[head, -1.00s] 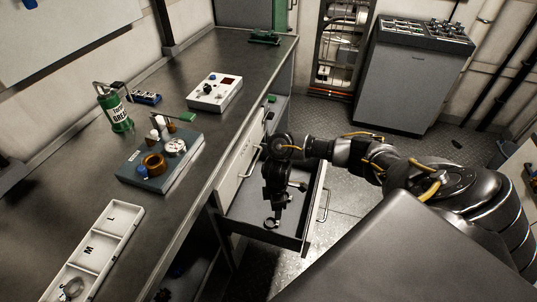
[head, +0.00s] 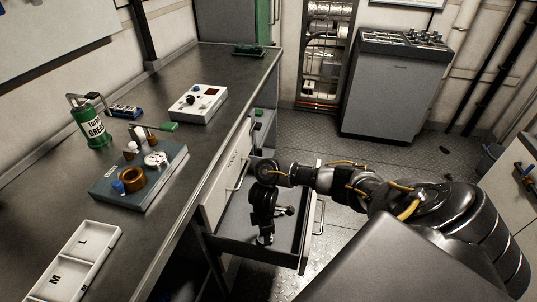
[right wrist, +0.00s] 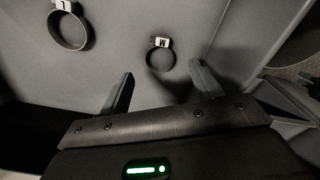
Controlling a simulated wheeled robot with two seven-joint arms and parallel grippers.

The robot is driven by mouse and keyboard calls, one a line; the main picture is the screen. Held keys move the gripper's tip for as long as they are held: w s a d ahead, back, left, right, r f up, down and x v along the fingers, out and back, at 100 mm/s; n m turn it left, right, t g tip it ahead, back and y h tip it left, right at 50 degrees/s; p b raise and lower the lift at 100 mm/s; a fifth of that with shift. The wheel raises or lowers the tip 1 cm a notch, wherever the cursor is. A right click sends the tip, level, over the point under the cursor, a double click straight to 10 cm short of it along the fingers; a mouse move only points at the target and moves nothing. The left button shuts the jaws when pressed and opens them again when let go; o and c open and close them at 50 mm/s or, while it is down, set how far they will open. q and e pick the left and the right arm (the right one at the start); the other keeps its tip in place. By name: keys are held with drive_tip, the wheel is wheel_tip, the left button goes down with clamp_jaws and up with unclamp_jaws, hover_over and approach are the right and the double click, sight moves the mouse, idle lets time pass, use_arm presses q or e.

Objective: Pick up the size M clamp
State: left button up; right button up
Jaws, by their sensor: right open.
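The size M clamp (right wrist: 159,58) is a small dark ring with a white tag reading M. It lies on the grey floor of the open drawer (head: 225,238). A larger ring clamp (right wrist: 68,30) lies to its left in the right wrist view, its tag partly cut off. My right gripper (right wrist: 162,80) is open and empty, pointing down into the drawer. In the right wrist view the M clamp shows just beyond the gap between its fingers. In the head view my right gripper (head: 265,238) covers that spot. My left gripper is out of view.
A white tray (head: 104,232) with compartments marked L and M lies on the workbench at lower left. A fixture block (head: 150,195), a green grease can (head: 91,128) and a white control box (head: 205,108) stand on the bench. Drawer walls surround my right gripper.

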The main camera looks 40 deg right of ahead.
drive_tip(key=shift+f, duration=0.2)
drive_tip(key=f, duration=0.1)
drive_tip(key=f+b, duration=0.1)
drive_tip(key=f, duration=0.1)
drive_tip(key=shift+d+f, duration=0.25)
drive_tip(key=shift+f, duration=0.65)
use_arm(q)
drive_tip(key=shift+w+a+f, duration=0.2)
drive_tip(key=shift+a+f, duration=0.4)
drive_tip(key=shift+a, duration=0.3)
use_arm(e)
drive_tip(key=c, duration=1)
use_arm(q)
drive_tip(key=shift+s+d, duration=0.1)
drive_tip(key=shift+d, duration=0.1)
use_arm(e)
drive_tip(key=shift+c, duration=0.2)
